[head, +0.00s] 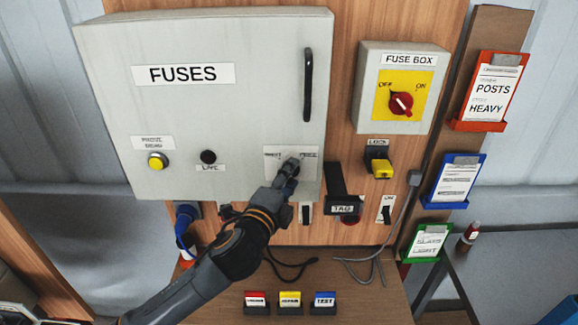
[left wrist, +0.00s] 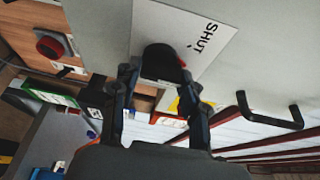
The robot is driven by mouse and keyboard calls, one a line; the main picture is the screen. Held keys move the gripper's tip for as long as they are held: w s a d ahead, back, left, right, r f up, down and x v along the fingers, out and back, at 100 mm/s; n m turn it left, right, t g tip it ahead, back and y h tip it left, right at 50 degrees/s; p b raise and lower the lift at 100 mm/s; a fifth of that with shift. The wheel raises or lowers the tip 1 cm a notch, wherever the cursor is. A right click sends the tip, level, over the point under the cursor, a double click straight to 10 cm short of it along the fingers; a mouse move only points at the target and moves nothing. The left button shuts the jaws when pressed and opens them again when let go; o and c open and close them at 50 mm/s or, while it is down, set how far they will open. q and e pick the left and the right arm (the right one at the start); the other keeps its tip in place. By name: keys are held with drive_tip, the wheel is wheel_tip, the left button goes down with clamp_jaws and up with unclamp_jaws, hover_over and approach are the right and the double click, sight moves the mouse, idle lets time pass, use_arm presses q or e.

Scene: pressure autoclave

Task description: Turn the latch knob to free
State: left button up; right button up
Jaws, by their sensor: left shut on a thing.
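The latch knob (left wrist: 160,62) is black and round, on a pale label plate (head: 279,150) at the lower right of the grey FUSES door (head: 215,110). In the left wrist view the word SHUT (left wrist: 204,38) reads on the plate beside the knob, and a small red mark shows on the knob's edge on that side. My left gripper (head: 290,170) is at the knob, its two fingers (left wrist: 158,85) on either side of it, shut on it. In the head view the gripper mostly hides the knob. My right gripper is not in view.
A black door handle (head: 308,85) stands above the knob. To the right is a fuse box (head: 400,85) with a red rotary switch (head: 401,104). A black TAG holder (head: 344,204) and a yellow-black lock (head: 380,163) sit close by. Coloured card holders (head: 289,302) stand on the shelf below.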

use_arm(q)
drive_tip(key=shift+d+r+m+g+y, duration=0.1)
drive_tip(key=shift+m+g+y, duration=0.45)
drive_tip(key=shift+m, duration=1.1)
drive_tip(key=shift+d+m+g+y, duration=0.1)
drive_tip(key=shift+m+g+y, duration=0.45)
drive_tip(key=shift+m, duration=1.1)
drive_tip(key=o, duration=1)
drive_tip(key=shift+o, duration=0.7)
drive_tip(key=shift+s, duration=0.15)
drive_tip(key=v, duration=1.1)
drive_tip(key=shift+s, duration=0.25)
